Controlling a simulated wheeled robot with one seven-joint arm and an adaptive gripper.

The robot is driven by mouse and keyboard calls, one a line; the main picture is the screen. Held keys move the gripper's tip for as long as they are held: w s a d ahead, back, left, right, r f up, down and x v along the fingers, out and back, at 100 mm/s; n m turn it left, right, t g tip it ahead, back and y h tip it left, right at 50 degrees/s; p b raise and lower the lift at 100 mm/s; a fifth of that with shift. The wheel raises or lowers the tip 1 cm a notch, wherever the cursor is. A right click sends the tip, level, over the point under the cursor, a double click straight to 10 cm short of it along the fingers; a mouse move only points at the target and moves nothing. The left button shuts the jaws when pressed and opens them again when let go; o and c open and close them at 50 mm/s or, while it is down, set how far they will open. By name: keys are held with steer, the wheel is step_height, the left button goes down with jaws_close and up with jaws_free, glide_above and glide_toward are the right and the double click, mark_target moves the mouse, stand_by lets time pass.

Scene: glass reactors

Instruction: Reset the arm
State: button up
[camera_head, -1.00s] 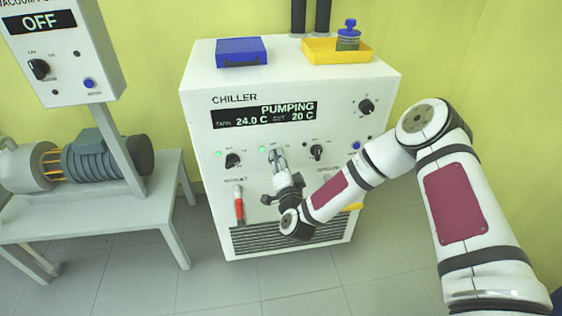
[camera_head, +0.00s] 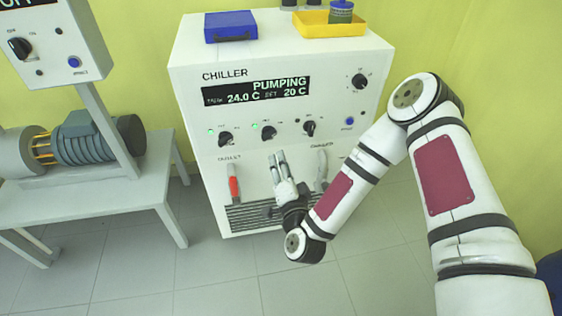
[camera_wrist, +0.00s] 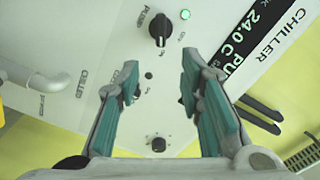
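My gripper (camera_head: 278,160) is in front of the lower front panel of the white chiller (camera_head: 290,60), below its row of knobs. In the wrist view my gripper (camera_wrist: 160,80) has its two teal-padded fingers apart with nothing between them. The pump knob (camera_wrist: 160,28) shows beyond the fingertips, with a lit green lamp beside it. A smaller knob (camera_wrist: 158,144) shows lower between the fingers. The chiller display (camera_head: 255,91) reads PUMPING, 24.0 C and 20 C.
A red-handled outlet valve (camera_head: 233,187) and another lever (camera_head: 321,170) flank my gripper on the chiller front. A blue box (camera_head: 231,27) and a yellow tray (camera_head: 330,28) sit on top. A pump table (camera_head: 90,190) stands left. Floor in front is clear.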

steer(key=shift+w+a+r, duration=0.1)
stand_by(0.3)
step_height(320, 180, up, 6)
steer(key=w+d+n+g+y, duration=0.1)
steer(key=w+d+n+g, duration=0.1)
steer(key=n+g, duration=0.6)
steer(key=s+d+r+n+g+h, duration=0.1)
steer(key=s+d+r+g+h, duration=0.15)
steer(key=s+d+r, duration=0.45)
steer(key=s+d+r+n+g+h, duration=0.1)
steer(key=s+d+r+h, duration=0.3)
steer(key=d, duration=0.4)
steer(key=s+d+r+g, duration=0.2)
steer(key=s+r, duration=0.1)
steer(key=s, duration=0.7)
steer(key=s+d+r+m+g, duration=0.1)
steer(key=s+d+r, duration=0.15)
steer(key=s, duration=0.65)
steer(key=s+d+r+g, duration=0.2)
steer(key=s+r, duration=0.1)
steer(key=s, duration=0.7)
step_height(320, 180, up, 21)
steer(key=t+p, duration=0.3)
steer(key=p, duration=1.6)
steer(key=shift+p, duration=0.4)
